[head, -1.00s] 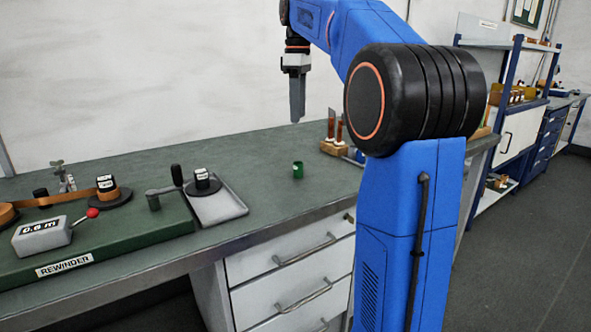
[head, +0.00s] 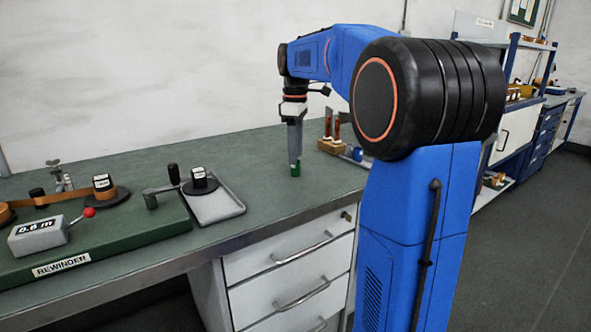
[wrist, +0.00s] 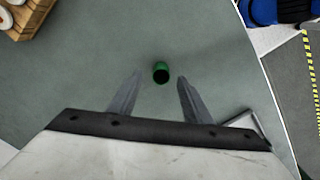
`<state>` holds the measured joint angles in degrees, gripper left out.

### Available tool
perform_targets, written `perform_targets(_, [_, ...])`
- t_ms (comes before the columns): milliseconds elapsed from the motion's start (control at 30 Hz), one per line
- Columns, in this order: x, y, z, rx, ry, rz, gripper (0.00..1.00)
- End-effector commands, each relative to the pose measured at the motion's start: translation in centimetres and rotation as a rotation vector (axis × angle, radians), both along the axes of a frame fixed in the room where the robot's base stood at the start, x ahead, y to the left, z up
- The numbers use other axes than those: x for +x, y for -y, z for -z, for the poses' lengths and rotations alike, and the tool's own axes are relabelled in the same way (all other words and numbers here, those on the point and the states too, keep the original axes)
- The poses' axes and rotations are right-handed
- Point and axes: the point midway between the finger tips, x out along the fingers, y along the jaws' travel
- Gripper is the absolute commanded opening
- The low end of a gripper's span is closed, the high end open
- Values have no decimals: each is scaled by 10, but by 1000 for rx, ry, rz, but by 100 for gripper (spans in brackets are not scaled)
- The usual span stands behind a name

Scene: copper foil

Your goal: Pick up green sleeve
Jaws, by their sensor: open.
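The green sleeve (head: 295,170) is a short hollow green cylinder standing upright on the grey-green bench top. In the head view my gripper (head: 295,160) points straight down over it and partly covers it. In the wrist view the sleeve (wrist: 161,73) shows its dark open top, just ahead of and between the two fingertips. My gripper (wrist: 156,78) is open, with a finger on either side and empty space between them. I cannot tell whether the fingertips have come level with the sleeve's rim.
A wooden block with copper-coloured rolls (head: 332,146) stands to the right of the sleeve. A grey tray (head: 228,208) and the green rewinder base (head: 120,232) lie to the left. The bench (head: 262,165) around the sleeve is clear.

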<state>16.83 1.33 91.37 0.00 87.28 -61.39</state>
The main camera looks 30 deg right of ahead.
Motion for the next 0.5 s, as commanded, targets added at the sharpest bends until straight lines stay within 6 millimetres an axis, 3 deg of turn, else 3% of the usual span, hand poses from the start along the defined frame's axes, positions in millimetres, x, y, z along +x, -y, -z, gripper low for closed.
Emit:
perform_targets(233, [-3,0,34,1,-2,0,45])
perform_targets(500, [-3,0,44,0,0,0,45])
